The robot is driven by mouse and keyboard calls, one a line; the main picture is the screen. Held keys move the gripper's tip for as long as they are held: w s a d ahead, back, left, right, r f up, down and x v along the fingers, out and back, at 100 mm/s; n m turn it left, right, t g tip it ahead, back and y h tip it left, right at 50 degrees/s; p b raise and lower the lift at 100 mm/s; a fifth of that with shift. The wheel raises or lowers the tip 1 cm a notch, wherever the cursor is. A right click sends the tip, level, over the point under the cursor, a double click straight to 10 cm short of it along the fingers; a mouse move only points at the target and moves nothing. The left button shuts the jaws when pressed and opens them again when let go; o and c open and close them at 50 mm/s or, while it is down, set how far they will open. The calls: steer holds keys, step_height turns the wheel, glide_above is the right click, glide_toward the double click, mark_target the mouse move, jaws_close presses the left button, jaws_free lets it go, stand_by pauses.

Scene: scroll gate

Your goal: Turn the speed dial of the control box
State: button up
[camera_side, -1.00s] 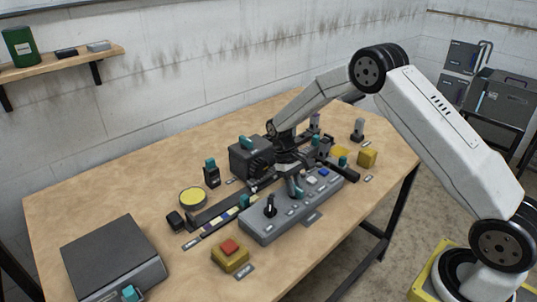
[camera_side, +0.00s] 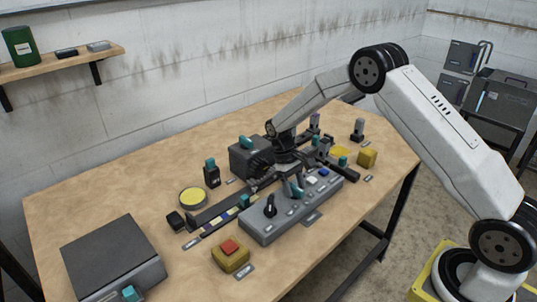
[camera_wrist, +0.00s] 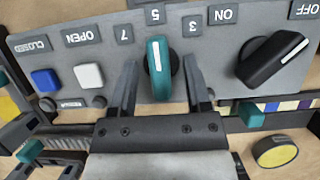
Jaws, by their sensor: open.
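The control box (camera_side: 257,230) is a long grey box on the table, with a teal speed dial (camera_side: 297,190), a black on/off knob (camera_side: 270,207) and blue and white buttons. In the wrist view the speed dial (camera_wrist: 158,68) has a white line towards the label 5, between labels 7 and 3. My gripper (camera_wrist: 160,68) is open, with one finger on each side of the dial and a visible gap to each. In the side view my gripper is above the box, its fingers hard to make out.
The black knob (camera_wrist: 273,62) sits right of the dial in the wrist view, near the right finger. A blue button (camera_wrist: 46,80) and a white button (camera_wrist: 89,76) lie left. In the side view, a dark grey machine (camera_side: 250,157) stands behind the box.

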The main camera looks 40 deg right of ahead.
steer(key=shift+r, duration=0.1)
steer(key=v, duration=0.7)
steer(key=shift+w+r, duration=0.2)
steer(key=shift+r, duration=0.05)
steer(key=shift+s, duration=0.1)
steer(key=shift+s+a+r+t, duration=0.4)
steer(key=shift+s+r, duration=0.1)
steer(key=shift+s, duration=0.15)
steer(key=s+a+r+t, duration=0.1)
steer(key=s+a+t, duration=0.1)
steer(key=s, duration=0.7)
steer(key=s+a+r+t, duration=0.1)
steer(key=s+t, duration=0.3)
steer(key=s, duration=0.6)
steer(key=shift+s+a, duration=0.3)
steer(key=shift+a, duration=0.55)
